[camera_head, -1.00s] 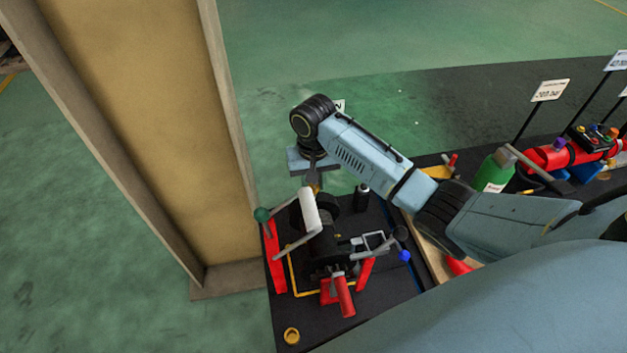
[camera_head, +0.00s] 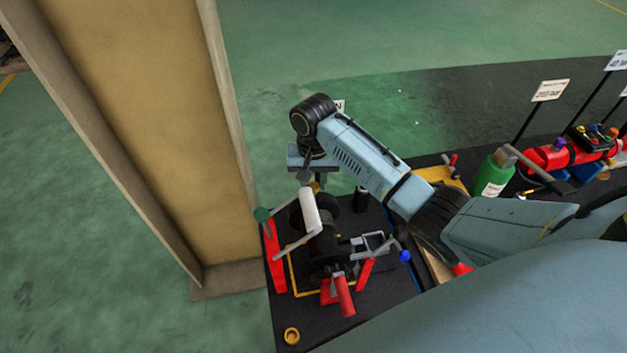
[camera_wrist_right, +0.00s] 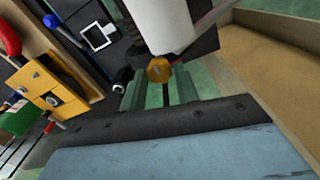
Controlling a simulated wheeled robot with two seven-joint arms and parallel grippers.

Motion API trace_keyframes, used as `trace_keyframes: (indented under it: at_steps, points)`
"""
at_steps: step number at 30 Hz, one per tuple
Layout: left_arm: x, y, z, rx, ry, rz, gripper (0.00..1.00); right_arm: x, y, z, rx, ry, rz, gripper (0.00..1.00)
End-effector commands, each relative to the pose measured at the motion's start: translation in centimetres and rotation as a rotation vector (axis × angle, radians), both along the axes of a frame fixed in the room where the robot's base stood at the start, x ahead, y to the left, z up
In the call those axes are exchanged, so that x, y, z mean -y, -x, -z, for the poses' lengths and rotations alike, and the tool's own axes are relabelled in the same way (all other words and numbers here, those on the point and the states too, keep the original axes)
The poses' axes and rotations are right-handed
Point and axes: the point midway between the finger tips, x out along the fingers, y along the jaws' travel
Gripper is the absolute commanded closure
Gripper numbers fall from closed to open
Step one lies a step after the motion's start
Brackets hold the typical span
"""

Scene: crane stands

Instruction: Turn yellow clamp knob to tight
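In the wrist view the knob appears in line with the gap between the fingertips. I cannot tell whether a finger touches it. My left gripper is not in view.
A wooden-framed panel (camera_head: 150,130) rises at the left. A green bottle (camera_head: 494,172) and a red cylinder (camera_head: 560,155) are at the right.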

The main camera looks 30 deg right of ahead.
Motion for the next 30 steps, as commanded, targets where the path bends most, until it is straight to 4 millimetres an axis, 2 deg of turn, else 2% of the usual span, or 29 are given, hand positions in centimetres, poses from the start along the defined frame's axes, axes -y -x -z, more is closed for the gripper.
trace_keyframes:
  at_steps: [1,3,4,12,16,20,27,30]
  points:
    - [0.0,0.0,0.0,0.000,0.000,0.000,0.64,0.0,0.0,-0.1,0.001,0.000,0.000,0.62]
    - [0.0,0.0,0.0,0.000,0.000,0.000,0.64,0.0,0.0,0.0,-0.001,0.000,-0.001,0.53]
    - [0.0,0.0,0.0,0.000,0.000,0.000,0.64,0.0,0.0,0.0,-0.001,0.000,-0.001,0.52]
    - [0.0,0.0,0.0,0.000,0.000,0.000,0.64,0.0,0.1,0.0,-0.004,-0.001,-0.002,0.52]
    - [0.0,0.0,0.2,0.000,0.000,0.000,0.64,0.0,0.0,-0.9,-0.002,-0.001,-0.002,0.52]
    - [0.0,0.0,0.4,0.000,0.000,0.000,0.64,0.0,0.0,-3.3,0.002,-0.001,-0.003,0.52]
    - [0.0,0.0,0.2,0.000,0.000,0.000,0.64,0.2,-0.1,-9.1,0.004,0.005,-0.003,0.52]
    - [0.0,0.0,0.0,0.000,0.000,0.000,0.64,0.3,0.0,-10.5,0.002,0.007,-0.002,0.52]
